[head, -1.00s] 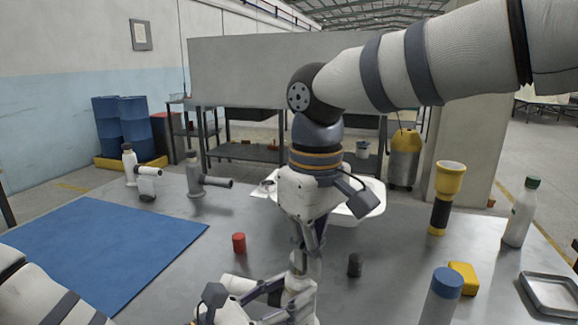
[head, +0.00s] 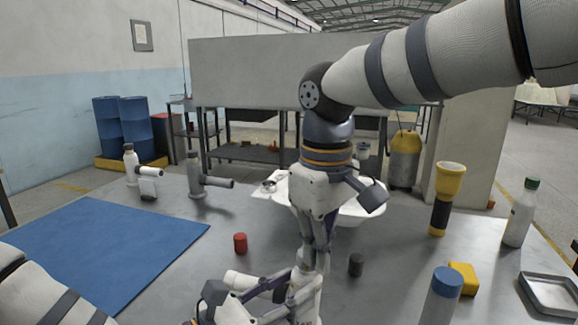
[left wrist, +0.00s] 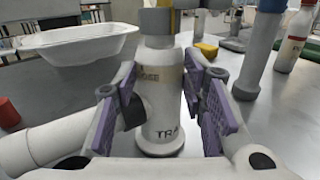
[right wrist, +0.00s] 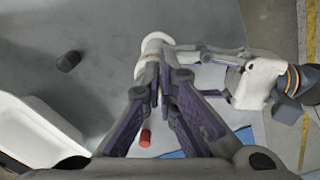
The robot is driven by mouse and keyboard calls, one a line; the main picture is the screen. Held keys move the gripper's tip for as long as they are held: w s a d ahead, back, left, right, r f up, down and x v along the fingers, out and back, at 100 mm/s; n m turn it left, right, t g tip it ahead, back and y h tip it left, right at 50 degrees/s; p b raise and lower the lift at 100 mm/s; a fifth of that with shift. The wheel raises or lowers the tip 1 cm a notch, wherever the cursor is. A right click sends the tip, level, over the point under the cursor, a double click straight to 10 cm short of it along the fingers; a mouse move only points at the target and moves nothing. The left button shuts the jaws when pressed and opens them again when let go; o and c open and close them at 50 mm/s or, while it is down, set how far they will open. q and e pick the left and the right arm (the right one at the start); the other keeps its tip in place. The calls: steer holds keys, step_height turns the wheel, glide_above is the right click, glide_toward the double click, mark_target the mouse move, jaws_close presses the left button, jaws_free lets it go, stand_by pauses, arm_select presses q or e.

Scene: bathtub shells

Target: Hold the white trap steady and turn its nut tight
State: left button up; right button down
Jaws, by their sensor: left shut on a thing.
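The white trap (left wrist: 160,115) stands upright on the table in the left wrist view, with lettering partly readable as "OSE" and "TRA". Its side pipe (left wrist: 38,142) points left. My left gripper (left wrist: 162,105) is shut on the trap body, a purple pad on each side. In the head view the left gripper (head: 292,288) partly hides the trap. My right gripper (head: 318,262) points down from above at the trap's top. In the right wrist view its fingertips (right wrist: 160,68) are close together beside the white trap top (right wrist: 155,42). The nut is mostly hidden, and whether those fingers grip it is unclear.
A red cylinder (head: 240,243) and a dark cylinder (head: 356,265) stand close by. A white basin (head: 365,212) is behind. A blue mat (head: 100,245) covers the left side.

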steer(key=shift+w+d+f, duration=0.1)
steer(key=shift+d+f, duration=0.1)
steer(key=shift+f, duration=0.25)
steer(key=shift+d+f, duration=0.15)
steer(key=shift+f, duration=0.3)
steer(key=shift+w+d, duration=0.15)
steer(key=shift+w, duration=0.05)
steer(key=shift+w+d+f, duration=0.1)
steer(key=shift+w+d, duration=0.05)
steer(key=shift+d, duration=0.1)
step_height(320, 180, up, 7)
steer(key=shift+d, duration=0.15)
